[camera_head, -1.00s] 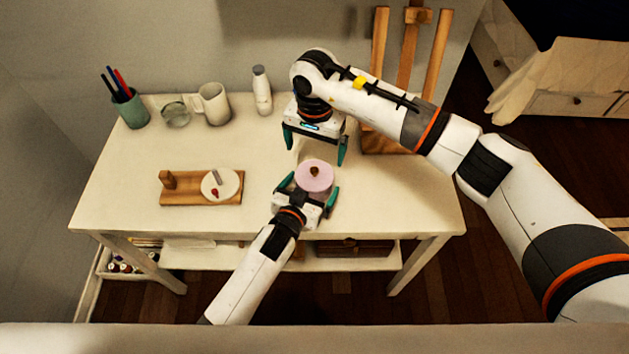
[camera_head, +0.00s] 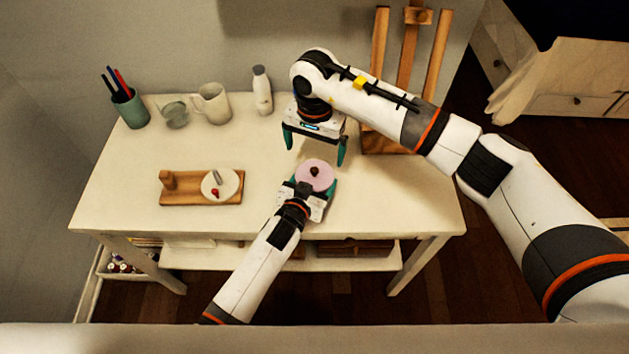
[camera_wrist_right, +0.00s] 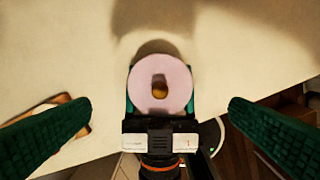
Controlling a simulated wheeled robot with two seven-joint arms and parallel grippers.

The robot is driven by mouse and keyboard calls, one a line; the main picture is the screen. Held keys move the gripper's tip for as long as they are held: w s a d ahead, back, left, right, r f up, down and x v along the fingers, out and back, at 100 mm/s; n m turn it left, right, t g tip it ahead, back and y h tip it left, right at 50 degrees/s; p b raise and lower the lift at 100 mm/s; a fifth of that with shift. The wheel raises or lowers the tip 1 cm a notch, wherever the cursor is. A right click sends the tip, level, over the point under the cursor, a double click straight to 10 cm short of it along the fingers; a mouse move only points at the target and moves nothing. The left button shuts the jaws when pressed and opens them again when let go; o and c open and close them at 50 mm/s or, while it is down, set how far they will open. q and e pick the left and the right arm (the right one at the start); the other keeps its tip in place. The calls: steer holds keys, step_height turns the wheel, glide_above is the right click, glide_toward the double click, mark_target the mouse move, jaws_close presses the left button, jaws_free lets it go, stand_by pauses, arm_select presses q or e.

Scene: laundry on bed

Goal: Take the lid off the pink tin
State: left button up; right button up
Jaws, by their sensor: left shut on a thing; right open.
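The pink tin (camera_head: 314,176) stands on the white table near its front edge. It is round, with a small brown knob on top of its lid. My left gripper (camera_head: 314,188) is shut on the tin from the front, its fingers low on the tin's sides. My right gripper (camera_head: 314,150) hangs open and empty above the table, behind the tin. In the right wrist view the tin's lid (camera_wrist_right: 160,72) and knob (camera_wrist_right: 160,88) show from above, between and beyond my open green fingers. The tin's side wall is mostly hidden.
A wooden board (camera_head: 178,188) with a round white item (camera_head: 220,184) lies to the left. A wooden easel (camera_head: 408,60) stands behind right.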

mark_target(314, 170)
steer(key=s+a+r+t+h, duration=0.1)
steer(key=s+a+r+t, duration=0.1)
steer(key=s+r+t, duration=0.15)
steer(key=shift+g, duration=0.35)
steer(key=x, duration=1.1)
steer(key=shift+w+d+f, duration=0.15)
steer(key=shift+d+f, duration=0.15)
steer(key=shift+d, duration=0.15)
steer(key=c, duration=1)
steer(key=shift+r, duration=0.25)
